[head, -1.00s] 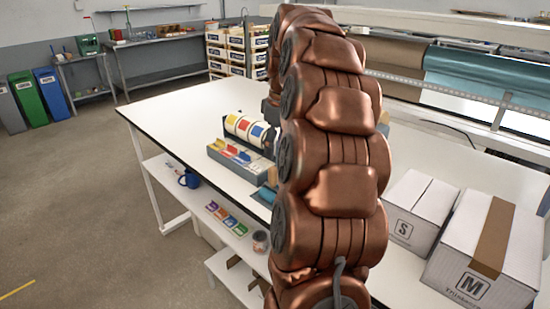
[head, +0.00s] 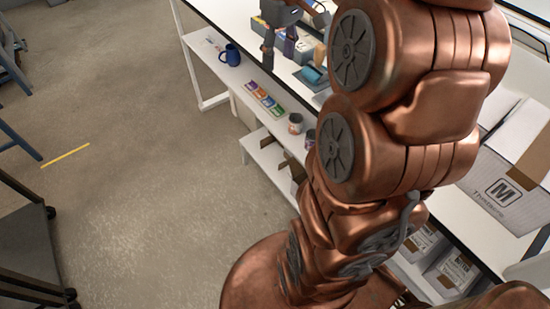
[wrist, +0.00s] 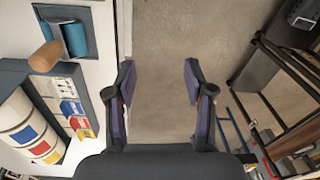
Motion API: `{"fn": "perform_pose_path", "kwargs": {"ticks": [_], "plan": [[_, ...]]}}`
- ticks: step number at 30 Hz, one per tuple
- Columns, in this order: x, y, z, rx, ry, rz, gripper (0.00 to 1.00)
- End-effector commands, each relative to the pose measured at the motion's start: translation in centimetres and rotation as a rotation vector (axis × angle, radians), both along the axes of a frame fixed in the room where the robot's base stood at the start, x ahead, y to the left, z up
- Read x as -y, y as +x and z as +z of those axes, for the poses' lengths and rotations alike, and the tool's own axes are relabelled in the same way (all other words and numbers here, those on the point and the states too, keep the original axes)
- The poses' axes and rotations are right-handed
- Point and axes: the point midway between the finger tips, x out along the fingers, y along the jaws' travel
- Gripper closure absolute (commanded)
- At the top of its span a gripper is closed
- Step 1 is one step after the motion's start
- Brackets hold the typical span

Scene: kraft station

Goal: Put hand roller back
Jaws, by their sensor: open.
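The hand roller, a blue cylinder with a wooden handle, lies at a grey tray on the white table. The roller (head: 313,74) shows near the table's front edge in the head view. In the wrist view the roller (wrist: 75,39) is at the upper left, with its tray (wrist: 93,46) around the blue part. My gripper (head: 279,48) is over the table's front edge, to the left of the roller. In the wrist view my gripper (wrist: 158,76) is open and empty, with only floor between its fingers.
A box of colored pieces (wrist: 72,105) and a drum with colored squares (wrist: 38,132) stand beside the roller. A lower shelf holds a blue mug (head: 230,55), colored packs (head: 264,99) and jars (head: 295,123). A carton (head: 505,190) is at the right. The floor at left is mostly clear.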

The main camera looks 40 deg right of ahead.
Motion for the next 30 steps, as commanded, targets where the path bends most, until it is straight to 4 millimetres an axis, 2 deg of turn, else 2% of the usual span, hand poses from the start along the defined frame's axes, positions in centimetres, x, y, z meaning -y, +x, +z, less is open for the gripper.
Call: {"fn": "perform_pose_path", "kwargs": {"ticks": [1,6,9,15,21,25,30], "plan": [[-2.1,-1.0,-0.5,-0.013,0.0,0.006,0.47],[-7.7,-4.6,-2.9,-0.062,-0.004,-0.012,0.47],[-10.4,-7.1,-4.4,-0.086,-0.013,-0.029,0.47],[-14.5,-13.1,-7.8,-0.137,-0.035,-0.075,0.47],[-16.4,-18.4,-10.8,-0.177,-0.06,-0.126,0.47],[-16.8,-20.2,-12.0,-0.19,-0.07,-0.149,0.47],[-16.9,-20.8,-12.4,-0.192,-0.073,-0.16,0.47]]}}
